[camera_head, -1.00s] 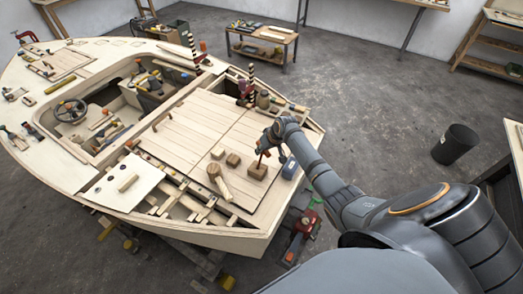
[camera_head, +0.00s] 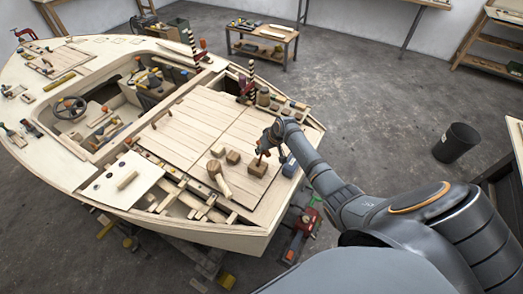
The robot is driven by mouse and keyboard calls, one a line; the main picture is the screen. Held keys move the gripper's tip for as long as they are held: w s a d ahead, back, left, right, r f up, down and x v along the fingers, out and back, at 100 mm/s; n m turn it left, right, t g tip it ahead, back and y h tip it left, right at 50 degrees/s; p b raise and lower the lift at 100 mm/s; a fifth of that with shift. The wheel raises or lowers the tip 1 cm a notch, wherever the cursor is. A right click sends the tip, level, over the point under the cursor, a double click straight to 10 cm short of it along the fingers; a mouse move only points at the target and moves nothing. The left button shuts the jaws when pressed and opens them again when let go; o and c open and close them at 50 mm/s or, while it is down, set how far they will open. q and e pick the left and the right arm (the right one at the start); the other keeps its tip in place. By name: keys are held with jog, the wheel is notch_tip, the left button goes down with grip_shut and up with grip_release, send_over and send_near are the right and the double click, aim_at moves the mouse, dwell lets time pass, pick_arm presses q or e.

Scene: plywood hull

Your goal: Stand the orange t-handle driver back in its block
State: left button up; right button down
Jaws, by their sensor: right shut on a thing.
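My right gripper (camera_head: 267,148) is over the rear deck of the plywood hull, shut on the t-handle driver (camera_head: 259,158). Only a thin part of the driver shows below the fingers; the fingers hide most of its handle. The driver points down at the small brown wooden block (camera_head: 257,171) on the deck. Its lower end meets the block's top in the picture; I cannot tell whether it is in a hole or just above. My left gripper is not in view.
Two more wooden blocks (camera_head: 233,157) and a wooden mallet (camera_head: 219,178) lie left of the block. A blue-grey box (camera_head: 290,167) stands close on the right. Jars and small parts line the deck's far edge. The planks (camera_head: 185,135) farther left are clear.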

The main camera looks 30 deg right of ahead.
jog(key=shift+f, duration=0.15)
jog(key=c, duration=1.1)
grip_release()
jog(key=shift+w+d, duration=0.1)
jog(key=shift+d, duration=0.05)
jog(key=shift+c, duration=0.2)
